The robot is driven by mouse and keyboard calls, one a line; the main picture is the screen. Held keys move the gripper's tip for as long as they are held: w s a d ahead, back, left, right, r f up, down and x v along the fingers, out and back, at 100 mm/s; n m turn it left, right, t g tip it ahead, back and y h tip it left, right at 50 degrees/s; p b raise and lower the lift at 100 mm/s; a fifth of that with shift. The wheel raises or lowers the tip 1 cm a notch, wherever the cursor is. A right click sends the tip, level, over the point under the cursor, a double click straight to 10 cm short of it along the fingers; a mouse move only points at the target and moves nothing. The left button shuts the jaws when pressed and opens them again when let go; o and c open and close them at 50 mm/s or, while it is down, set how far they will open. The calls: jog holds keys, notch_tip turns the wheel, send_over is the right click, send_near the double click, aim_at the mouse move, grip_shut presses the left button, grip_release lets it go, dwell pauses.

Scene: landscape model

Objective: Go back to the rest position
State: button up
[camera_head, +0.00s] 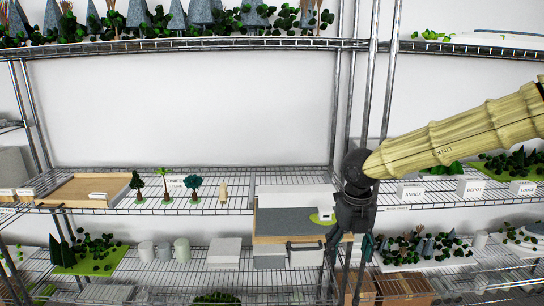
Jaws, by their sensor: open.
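My gripper (346,262) is black and hangs downward in front of the wire shelving, right of centre. Its fingers are apart, and nothing is seen between them. My arm reaches in from the right edge in a ribbed, pale yellow sleeve. Just left of the gripper in the picture, a small white house on a green base (322,216) shows at the grey and tan block (285,222) on the middle shelf. Whether the gripper touches anything is hard to tell. No rest position is marked in view.
The middle wire shelf (110,205) holds a wooden tray (84,189), several model trees, a small tan figure (223,191) and labelled white blocks (469,187). Metal posts (366,80) stand behind my gripper. The lower shelf is crowded with cups, blocks and greenery (92,254). Model trees line the top shelf (150,44).

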jog(key=s+d+f+n+t+h+b, duration=0.1)
jog(key=s+d+f+n+h+b, duration=0.2)
jog(key=f, duration=0.8)
jog(key=d+f+n+b, duration=0.1)
jog(key=d+f+n, duration=0.1)
jog(key=f+n, duration=0.65)
jog(key=s+d+f+n+t+h+b, duration=0.1)
jog(key=s+d+f+n+h+b, duration=0.15)
jog(key=f, duration=1.15)
jog(key=s+a+f+n+t+y+b, duration=0.1)
jog(key=s+f+n+b, duration=0.1)
jog(key=s+f+n, duration=0.55)
jog(key=s+f+n+y+b, duration=0.1)
jog(key=s+f+n+b, duration=0.3)
jog(key=f, duration=0.6)
jog(key=s+a+f+n+g+y+b, duration=0.1)
jog(key=s+f+n, duration=0.3)
jog(key=s, duration=0.5)
jog(key=s+a+f+n+g+y+b, duration=0.1)
jog(key=s+f+n, duration=0.4)
jog(key=s, duration=0.5)
jog(key=shift+s+a+f+n+g+y+b, duration=0.15)
jog(key=shift+s+a+n+g+y+b, duration=0.2)
jog(key=shift+a+g+y, duration=0.35)
